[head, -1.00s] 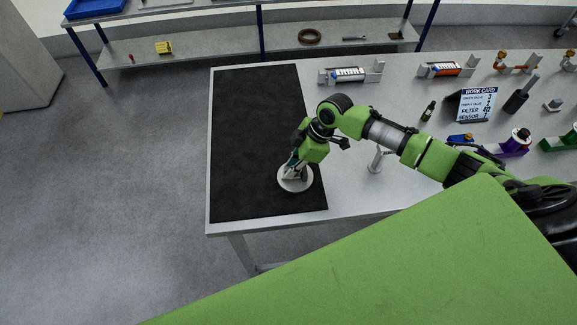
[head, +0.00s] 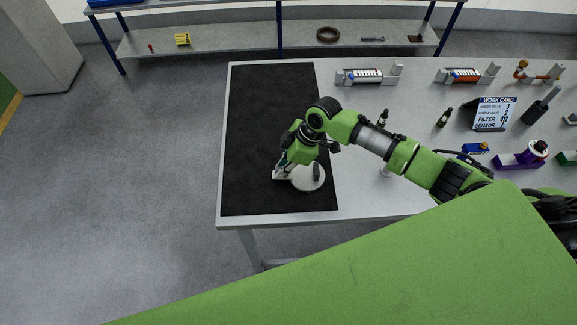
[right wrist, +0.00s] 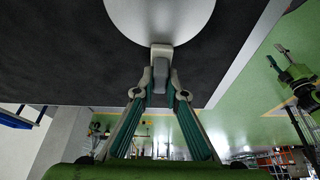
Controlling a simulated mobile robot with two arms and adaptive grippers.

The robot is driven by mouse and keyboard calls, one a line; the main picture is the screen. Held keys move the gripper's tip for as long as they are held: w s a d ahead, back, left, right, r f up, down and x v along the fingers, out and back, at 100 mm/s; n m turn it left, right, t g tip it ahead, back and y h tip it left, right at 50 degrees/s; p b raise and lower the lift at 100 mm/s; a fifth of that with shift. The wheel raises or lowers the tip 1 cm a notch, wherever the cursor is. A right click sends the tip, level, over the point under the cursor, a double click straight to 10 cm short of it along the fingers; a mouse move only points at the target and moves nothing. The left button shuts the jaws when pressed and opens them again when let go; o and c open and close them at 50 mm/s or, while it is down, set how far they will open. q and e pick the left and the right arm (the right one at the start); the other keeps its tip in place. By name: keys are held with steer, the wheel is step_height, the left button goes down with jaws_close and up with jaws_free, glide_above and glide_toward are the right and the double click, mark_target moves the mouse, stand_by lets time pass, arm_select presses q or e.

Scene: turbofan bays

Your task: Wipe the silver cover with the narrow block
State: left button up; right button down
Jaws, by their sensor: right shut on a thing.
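The silver cover (head: 301,184) is a round, pale disc lying on the black mat (head: 262,110), near its front right. A dark oblong piece sits on it toward its right side. The cover also shows at the top of the right wrist view (right wrist: 160,14), partly cut off. My right gripper (head: 282,172) is at the cover's left edge. In the right wrist view, its fingers (right wrist: 160,92) are shut on the narrow block (right wrist: 160,72), grey with a pale end at the cover's rim. I cannot tell whether the block touches the cover.
A shelf (head: 220,38) is behind. The mat's far part is clear.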

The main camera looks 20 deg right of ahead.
steer(key=shift+d, duration=0.1)
steer(key=shift+r+p, duration=0.35)
steer(key=shift+r, duration=0.25)
step_height(320, 180, up, 2)
steer(key=shift+r+p, duration=0.25)
steer(key=shift+p, duration=0.45)
steer(key=shift+r, duration=1.25)
steer(key=shift+r, duration=1.5)
